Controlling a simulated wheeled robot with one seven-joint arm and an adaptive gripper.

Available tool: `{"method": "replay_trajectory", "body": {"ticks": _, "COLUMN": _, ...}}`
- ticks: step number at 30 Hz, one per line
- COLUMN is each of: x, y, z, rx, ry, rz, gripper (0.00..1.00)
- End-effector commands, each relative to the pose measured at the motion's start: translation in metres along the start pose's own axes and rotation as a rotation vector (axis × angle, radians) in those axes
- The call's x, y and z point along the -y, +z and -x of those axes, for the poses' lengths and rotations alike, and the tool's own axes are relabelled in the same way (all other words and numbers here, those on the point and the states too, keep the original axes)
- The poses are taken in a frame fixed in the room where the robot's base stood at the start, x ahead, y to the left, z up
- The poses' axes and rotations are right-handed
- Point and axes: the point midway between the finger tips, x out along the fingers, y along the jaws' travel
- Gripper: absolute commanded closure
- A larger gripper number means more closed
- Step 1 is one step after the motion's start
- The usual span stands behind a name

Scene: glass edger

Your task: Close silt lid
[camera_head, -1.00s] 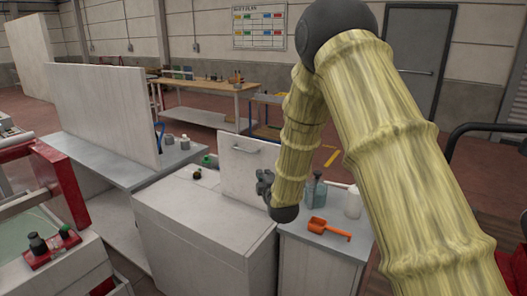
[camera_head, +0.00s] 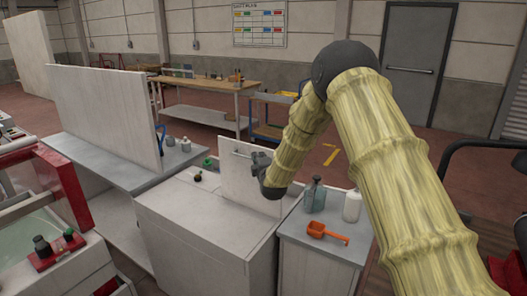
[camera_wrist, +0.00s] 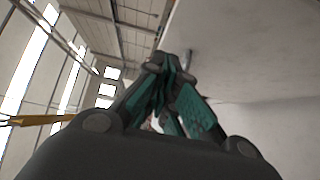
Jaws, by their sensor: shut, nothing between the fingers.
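The silt lid (camera_head: 245,180) is a pale panel that stands upright on the white cabinet (camera_head: 200,225), so it is open. It has a bar handle (camera_head: 238,154) near its top edge. My gripper (camera_head: 259,158) is shut and empty at the upper right part of the lid, close to the handle's right end. I cannot tell whether it touches the lid. In the wrist view the lid (camera_wrist: 265,60) is the large pale surface at the right, with the handle (camera_wrist: 188,58) just beyond the shut fingers (camera_wrist: 168,85).
A grey side counter (camera_head: 315,232) at the right holds an orange scoop (camera_head: 327,233), a grey-green bottle (camera_head: 315,196) and a white bottle (camera_head: 352,205). Knobs (camera_head: 197,175) sit on the cabinet top left of the lid. A tall white panel (camera_head: 105,115) stands behind at the left.

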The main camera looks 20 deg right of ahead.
Motion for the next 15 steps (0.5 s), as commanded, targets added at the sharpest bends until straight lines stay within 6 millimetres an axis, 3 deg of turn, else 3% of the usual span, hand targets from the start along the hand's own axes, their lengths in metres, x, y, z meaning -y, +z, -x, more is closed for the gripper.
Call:
{"method": "replay_trajectory", "body": {"ticks": 4, "x": -0.002, "y": 0.015, "z": -0.011, "rx": 0.004, "ry": -0.002, "rz": -0.001, "gripper": 1.0}}
{"method": "replay_trajectory", "body": {"ticks": 15, "x": 0.0, "y": 0.025, "z": -0.023, "rx": 0.001, "ry": -0.001, "rz": 0.0, "gripper": 1.0}}
